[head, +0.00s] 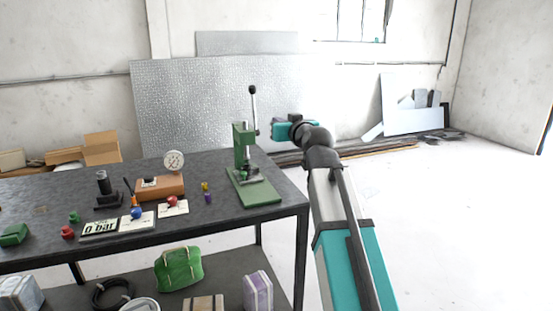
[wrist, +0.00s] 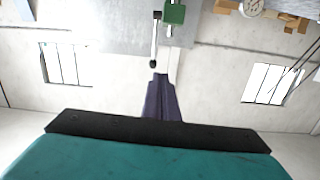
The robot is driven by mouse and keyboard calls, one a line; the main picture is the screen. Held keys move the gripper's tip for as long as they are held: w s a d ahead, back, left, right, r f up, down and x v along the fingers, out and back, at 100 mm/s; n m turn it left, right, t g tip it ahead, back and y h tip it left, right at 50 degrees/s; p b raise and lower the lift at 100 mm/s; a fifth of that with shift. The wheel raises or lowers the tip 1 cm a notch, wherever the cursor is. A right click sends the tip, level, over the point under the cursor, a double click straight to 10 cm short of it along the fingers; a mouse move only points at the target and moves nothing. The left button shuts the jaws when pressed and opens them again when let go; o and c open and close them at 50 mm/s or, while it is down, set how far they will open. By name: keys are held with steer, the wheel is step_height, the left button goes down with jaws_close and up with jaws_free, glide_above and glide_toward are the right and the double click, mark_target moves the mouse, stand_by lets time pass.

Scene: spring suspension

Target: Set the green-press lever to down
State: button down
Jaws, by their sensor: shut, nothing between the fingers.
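The green press (head: 243,147) stands on the right end of the dark table. Its lever (head: 255,112) is a thin metal rod with a black knob on top, raised and nearly upright. My gripper (head: 284,131) is right of the lever, about level with its lower half in the head view; its fingers cannot be made out there. In the wrist view, which looks upside down, my gripper (wrist: 160,77) is shut and empty. The lever (wrist: 154,40) appears just beyond the fingertips, its knob close to them in the picture. The press (wrist: 174,14) is partly cut off at the top edge.
The dark table (head: 225,212) holds a gauge (head: 174,161), a black stand (head: 105,190) and several small coloured parts left of the press. A green bag (head: 178,268) and boxes sit on the lower shelf. The floor right of the table is clear.

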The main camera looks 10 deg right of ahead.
steer(key=shift+t, duration=0.4)
steer(key=r, duration=0.2)
steer(key=s+r, duration=0.1)
steer(key=r, duration=0.1)
steer(key=shift+d+r, duration=0.15)
steer(key=shift+r, duration=0.15)
